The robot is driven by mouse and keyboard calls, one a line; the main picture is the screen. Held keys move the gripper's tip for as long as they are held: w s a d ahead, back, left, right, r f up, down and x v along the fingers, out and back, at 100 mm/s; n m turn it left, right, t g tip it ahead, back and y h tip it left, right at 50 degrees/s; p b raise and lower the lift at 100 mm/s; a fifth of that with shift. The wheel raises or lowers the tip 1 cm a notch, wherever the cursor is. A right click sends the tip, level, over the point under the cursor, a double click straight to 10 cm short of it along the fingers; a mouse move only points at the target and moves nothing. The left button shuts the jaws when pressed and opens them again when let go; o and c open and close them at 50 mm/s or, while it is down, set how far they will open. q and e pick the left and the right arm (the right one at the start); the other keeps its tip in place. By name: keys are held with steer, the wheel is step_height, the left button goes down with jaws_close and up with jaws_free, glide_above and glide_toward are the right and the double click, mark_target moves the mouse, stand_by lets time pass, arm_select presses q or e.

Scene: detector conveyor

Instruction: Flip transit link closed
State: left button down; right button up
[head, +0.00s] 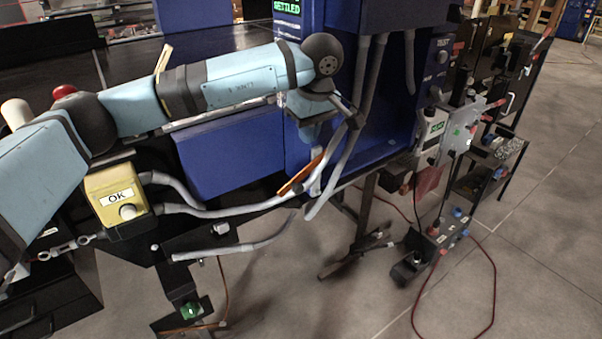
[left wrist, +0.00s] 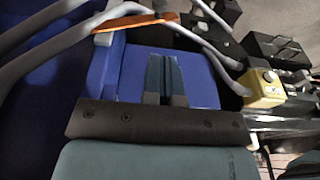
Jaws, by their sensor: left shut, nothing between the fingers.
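An orange bar (head: 300,176), which may be the transit link, slants beside grey hoses at the lower front corner of the blue cabinet. It also shows near the top of the left wrist view (left wrist: 136,22). I cannot tell for sure that it is the link, nor whether it is latched. My left gripper (head: 312,138) points down just above the bar, apart from it as far as I can see. In the left wrist view its two fingers (left wrist: 165,72) lie together with nothing between them. My right gripper is in neither view.
A yellow OK button box (head: 117,198) stands at the left, with grey hoses (head: 225,212) running from it towards the bar. The blue cabinet (head: 340,110) rises behind the gripper. Test equipment (head: 455,130) hangs on the right. A red cable (head: 492,285) lies on open floor.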

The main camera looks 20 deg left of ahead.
mark_target(299, 185)
arm_select(q)
steer(key=f+p, duration=0.1)
steer(key=f, duration=0.3)
steer(key=a+f+p, duration=0.1)
steer(key=f, duration=0.3)
steer(key=w+a+f+p, duration=0.1)
steer(key=f, duration=0.3)
steer(key=shift+f, duration=0.15)
steer(key=shift+w+f, duration=0.1)
steer(key=shift+f, duration=0.6)
